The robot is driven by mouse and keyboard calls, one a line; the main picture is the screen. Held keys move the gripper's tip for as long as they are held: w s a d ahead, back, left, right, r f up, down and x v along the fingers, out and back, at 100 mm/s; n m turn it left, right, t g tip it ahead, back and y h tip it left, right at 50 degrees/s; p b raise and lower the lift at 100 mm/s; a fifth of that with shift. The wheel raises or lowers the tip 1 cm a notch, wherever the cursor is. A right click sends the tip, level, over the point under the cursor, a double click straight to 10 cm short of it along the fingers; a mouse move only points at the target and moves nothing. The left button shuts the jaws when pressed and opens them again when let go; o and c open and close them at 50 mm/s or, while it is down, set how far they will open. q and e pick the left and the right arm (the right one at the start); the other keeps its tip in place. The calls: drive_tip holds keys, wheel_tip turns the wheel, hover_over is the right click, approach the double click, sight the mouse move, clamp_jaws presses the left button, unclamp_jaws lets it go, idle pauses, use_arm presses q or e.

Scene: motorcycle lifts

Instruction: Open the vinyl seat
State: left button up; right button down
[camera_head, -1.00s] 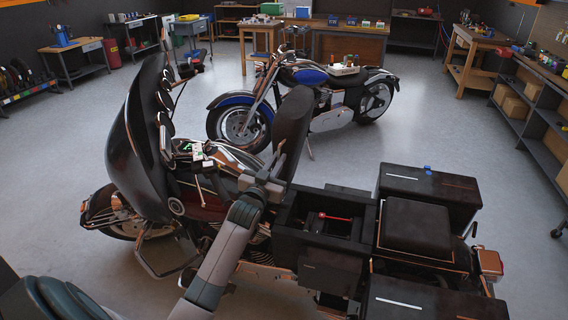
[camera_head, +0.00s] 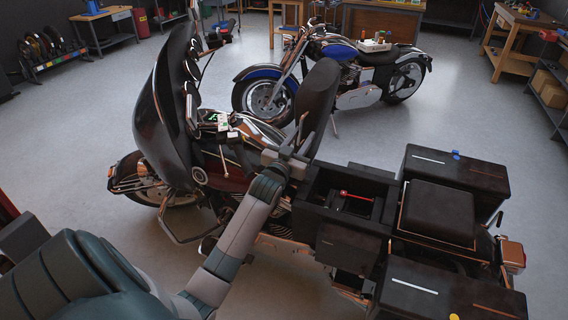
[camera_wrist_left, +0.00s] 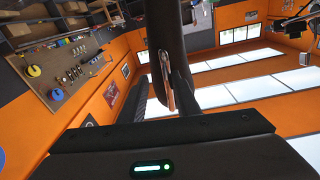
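The black vinyl seat (camera_head: 318,100) of the near motorcycle stands raised, almost upright, in the head view. The open compartment (camera_head: 342,198) behind it shows a red-tipped item inside. My left gripper (camera_head: 296,152) is at the lower front side of the raised seat, close to or touching it. Its fingers are too small and dark there to tell open from shut. In the left wrist view, a dark padded part, likely the seat (camera_wrist_left: 166,28), rises above the gripper body, with a copper-coloured strip beside it. My right gripper is not in view.
The near motorcycle's black windshield fairing (camera_head: 166,110) stands left of my arm. Black side cases (camera_head: 455,180) and a backrest pad (camera_head: 437,212) sit at its rear. A blue motorcycle (camera_head: 330,75) stands behind. Grey floor (camera_head: 60,180) is clear at the left.

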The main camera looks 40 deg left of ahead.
use_arm(q)
drive_tip(key=b+v, duration=0.5)
drive_tip(key=v, duration=1.1)
drive_tip(key=shift+s+d, duration=0.15)
drive_tip(key=shift+s, duration=0.05)
drive_tip(key=shift+r, duration=0.1)
